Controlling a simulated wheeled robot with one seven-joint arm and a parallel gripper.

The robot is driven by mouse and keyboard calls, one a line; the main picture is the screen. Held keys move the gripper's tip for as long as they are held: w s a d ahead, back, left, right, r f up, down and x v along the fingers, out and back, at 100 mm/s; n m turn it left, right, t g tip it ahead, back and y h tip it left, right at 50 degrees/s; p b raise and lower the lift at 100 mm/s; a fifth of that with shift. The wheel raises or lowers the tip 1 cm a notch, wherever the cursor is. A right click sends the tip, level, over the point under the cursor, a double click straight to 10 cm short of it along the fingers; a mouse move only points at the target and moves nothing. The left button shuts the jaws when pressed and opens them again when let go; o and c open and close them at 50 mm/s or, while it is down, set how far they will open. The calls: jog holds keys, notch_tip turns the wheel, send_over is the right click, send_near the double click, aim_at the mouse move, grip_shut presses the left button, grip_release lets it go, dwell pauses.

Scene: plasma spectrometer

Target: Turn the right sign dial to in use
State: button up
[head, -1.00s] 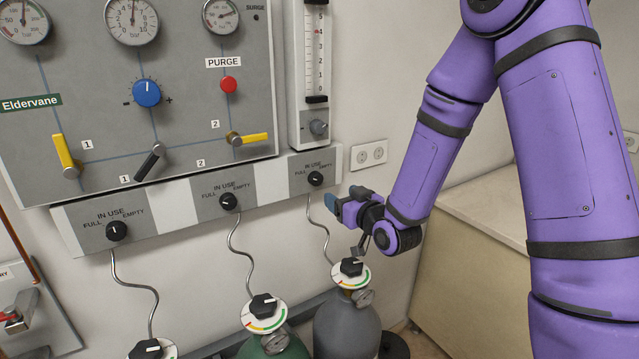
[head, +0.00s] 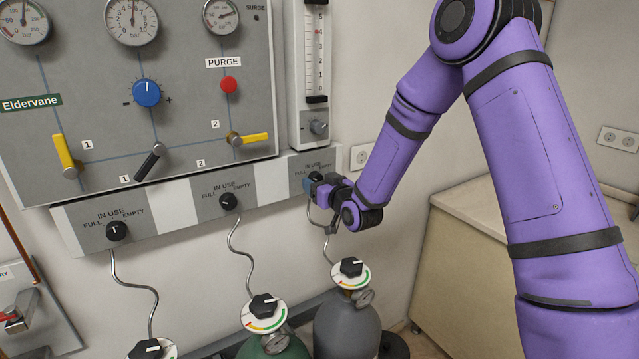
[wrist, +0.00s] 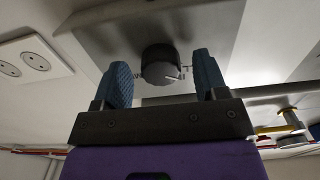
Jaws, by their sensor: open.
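The right sign dial (head: 315,176) is a small black knob on the right grey plate of the sign strip. In the head view my gripper (head: 312,189) is at it and covers much of it and part of its label. In the wrist view the black dial (wrist: 160,66) sits between the two blue fingertips of my gripper (wrist: 165,78). The fingers are open, with a gap on each side of the dial. A white pointer mark shows at the dial's edge. The exact setting is hard to read.
The middle dial (head: 229,201) and left dial (head: 116,231) are on the same strip. A flow meter knob (head: 319,127) is just above the right dial. A wall socket (head: 362,157) is close on the right. Gas cylinders (head: 347,325) stand below.

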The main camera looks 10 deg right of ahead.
jog(key=shift+w, duration=0.1)
jog(key=c, duration=0.9)
jog(key=shift+m, duration=0.4)
jog(key=m, duration=1.1)
jog(key=shift+a, duration=0.1)
jog(key=o, duration=0.9)
